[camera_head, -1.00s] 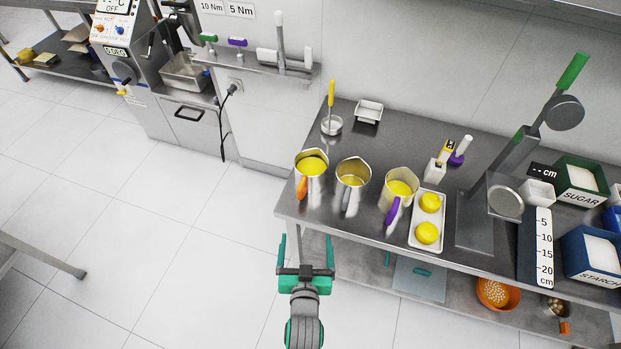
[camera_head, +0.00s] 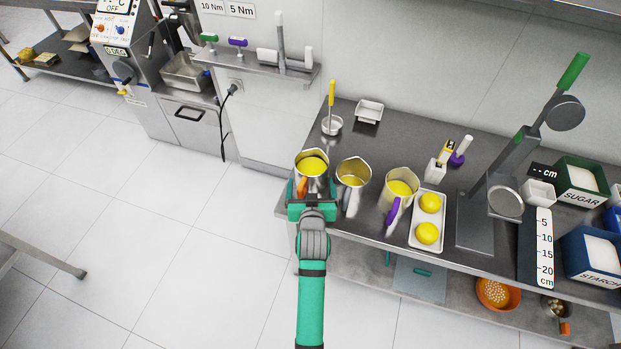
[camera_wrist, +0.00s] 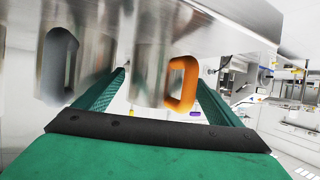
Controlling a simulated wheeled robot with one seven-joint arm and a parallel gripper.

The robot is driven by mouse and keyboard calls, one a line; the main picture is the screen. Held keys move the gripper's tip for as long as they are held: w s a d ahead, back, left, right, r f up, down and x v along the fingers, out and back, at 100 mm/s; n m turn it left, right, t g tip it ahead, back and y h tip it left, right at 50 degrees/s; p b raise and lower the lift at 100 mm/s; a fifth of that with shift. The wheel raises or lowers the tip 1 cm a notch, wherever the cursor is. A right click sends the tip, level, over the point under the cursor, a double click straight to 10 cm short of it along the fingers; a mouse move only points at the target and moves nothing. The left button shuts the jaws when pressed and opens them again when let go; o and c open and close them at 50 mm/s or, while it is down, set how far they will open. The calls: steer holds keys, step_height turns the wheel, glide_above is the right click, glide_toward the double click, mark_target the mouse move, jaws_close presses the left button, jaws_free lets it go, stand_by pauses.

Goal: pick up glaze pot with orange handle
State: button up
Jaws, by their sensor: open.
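The glaze pot with the orange handle (camera_head: 313,167) stands at the left end of the steel table, with yellow glaze inside. Its orange handle (camera_wrist: 182,83) faces my gripper and shows in the wrist view between the fingers, nearer the right one. My gripper (camera_head: 311,188) is open at the table's front edge, right at the handle. In the wrist view the green fingers (camera_wrist: 153,98) stand apart on either side of the handle. I cannot tell whether they touch it. In the head view my gripper partly hides the handle.
A pot with a grey handle (camera_head: 353,173) stands close on the right, and its handle (camera_wrist: 58,65) shows left of my fingers. A purple-handled pot (camera_head: 401,186) and a tray with yellow cakes (camera_head: 414,235) are further right. A small bowl with a yellow-handled tool (camera_head: 332,125) stands behind.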

mark_target(312, 174)
steer(key=shift+x, duration=2.85)
steer(key=shift+d+r, duration=0.15)
steer(key=shift+c, duration=0.6)
steer(key=c, duration=1.1)
steer(key=shift+r, duration=0.1)
steer(key=shift+c, duration=1.1)
steer(key=shift+r, duration=0.1)
